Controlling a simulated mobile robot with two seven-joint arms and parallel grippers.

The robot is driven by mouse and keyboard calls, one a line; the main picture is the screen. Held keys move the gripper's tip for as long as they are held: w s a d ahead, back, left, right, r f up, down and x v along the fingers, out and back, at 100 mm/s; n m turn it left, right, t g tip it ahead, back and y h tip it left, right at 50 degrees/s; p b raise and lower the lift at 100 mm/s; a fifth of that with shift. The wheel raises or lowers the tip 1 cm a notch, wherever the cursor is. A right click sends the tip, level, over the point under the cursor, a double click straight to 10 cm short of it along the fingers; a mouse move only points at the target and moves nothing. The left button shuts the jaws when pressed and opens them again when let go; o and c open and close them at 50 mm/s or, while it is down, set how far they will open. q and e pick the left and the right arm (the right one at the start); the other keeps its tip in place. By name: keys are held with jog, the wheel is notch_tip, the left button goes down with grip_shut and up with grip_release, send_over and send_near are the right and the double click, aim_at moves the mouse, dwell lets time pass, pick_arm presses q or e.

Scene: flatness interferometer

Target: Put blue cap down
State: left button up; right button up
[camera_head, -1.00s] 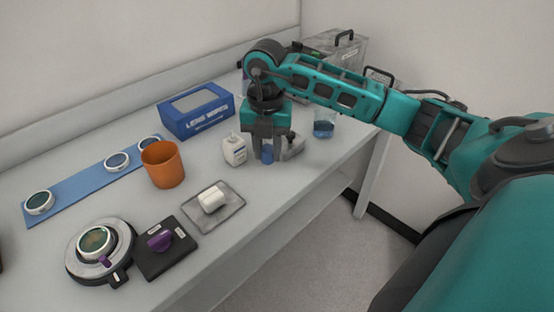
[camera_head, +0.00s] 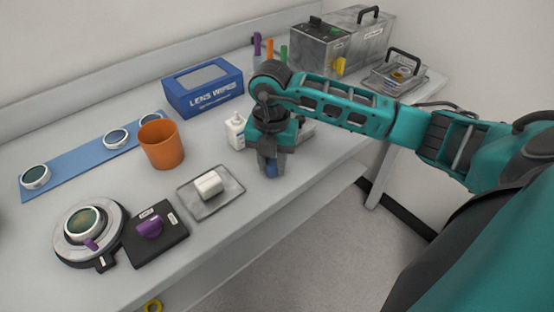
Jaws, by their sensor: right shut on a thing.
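The blue cap (camera_head: 271,170) is small and sits low between the fingers of my right gripper (camera_head: 271,163). The gripper points down and is shut on the cap, over the table near its front edge. The fingers hide part of the cap, and I cannot tell whether its underside touches the table. A white bottle (camera_head: 236,131) stands just behind and left of the gripper. My left gripper is not in view.
A grey tray (camera_head: 229,200) with a white roll (camera_head: 209,184) lies left of the gripper. An orange cup (camera_head: 161,145), a blue lens wipes box (camera_head: 203,88) and a black plate (camera_head: 168,247) with a purple knob are farther left. Metal boxes (camera_head: 361,38) stand at the back right.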

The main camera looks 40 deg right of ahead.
aim_at(272, 162)
jog(key=shift+a+f, duration=0.1)
jog(key=shift+f, duration=0.15)
jog(key=o, duration=1)
notch_tip(272, 162, up, 12)
jog(key=shift+r, duration=0.25)
jog(key=shift+s, duration=0.1)
